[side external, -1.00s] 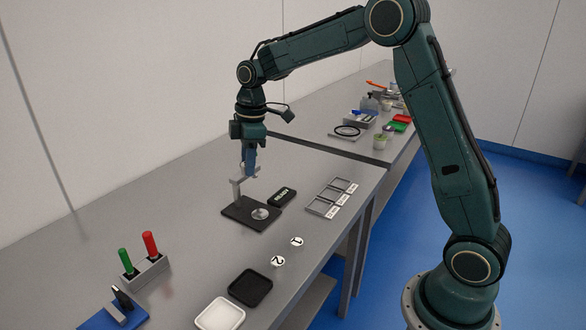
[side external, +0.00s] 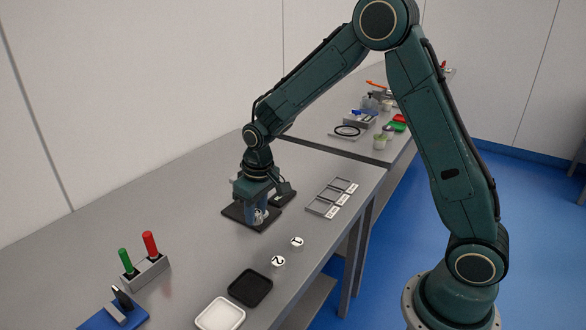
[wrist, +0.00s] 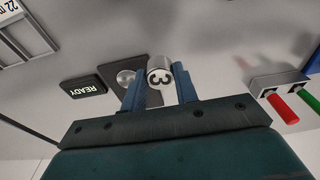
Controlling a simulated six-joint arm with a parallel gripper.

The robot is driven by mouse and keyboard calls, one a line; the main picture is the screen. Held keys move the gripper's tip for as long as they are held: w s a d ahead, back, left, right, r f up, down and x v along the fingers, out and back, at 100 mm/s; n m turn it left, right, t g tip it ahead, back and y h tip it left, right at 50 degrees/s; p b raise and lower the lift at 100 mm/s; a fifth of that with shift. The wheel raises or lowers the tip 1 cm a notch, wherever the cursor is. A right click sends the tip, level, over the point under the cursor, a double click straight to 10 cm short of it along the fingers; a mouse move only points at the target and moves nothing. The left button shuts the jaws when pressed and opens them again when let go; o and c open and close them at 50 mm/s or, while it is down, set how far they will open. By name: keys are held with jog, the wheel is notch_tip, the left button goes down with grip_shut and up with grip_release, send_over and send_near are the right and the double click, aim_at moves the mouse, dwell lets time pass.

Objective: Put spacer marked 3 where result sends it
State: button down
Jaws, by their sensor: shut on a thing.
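My gripper (wrist: 160,88) is shut on the spacer marked 3 (wrist: 160,76), a metal cylinder with a white face. In the side view my gripper (side external: 258,217) is low over the black gauge plate (side external: 236,213), which also shows in the wrist view (wrist: 117,62). A round metal seat (wrist: 125,77) on the plate shows beside the spacer. I cannot tell whether the spacer touches the plate. The black display (wrist: 84,87) reads READY. A grey tray with three labelled compartments (side external: 322,208) stands to the right; its labels are too small to read in the side view.
Spacers marked 1 (side external: 297,242) and 2 (side external: 278,261) stand on the bench. A black tray (side external: 250,287) and a white tray (side external: 220,315) are at the front. A holder with green and red pens (side external: 147,272) is at left.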

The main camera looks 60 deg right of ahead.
jog(key=shift+w+d+r+n, duration=0.15)
jog(key=shift+w+r+n, duration=0.35)
jog(key=shift+r+n, duration=0.2)
jog(key=w+d+r+n, duration=0.2)
jog(key=d+r+n, duration=0.1)
jog(key=r+n, duration=0.4)
jog(key=w+d+r+n+g+y, duration=0.1)
jog(key=d+r+n, duration=0.3)
jog(key=r+n, duration=0.3)
jog(key=shift+w, duration=0.4)
jog(key=shift+a, duration=0.1)
notch_tip(320, 180, down, 20)
jog(key=shift+r, duration=0.25)
jog(key=shift+f, duration=0.15)
dwell(0.5)
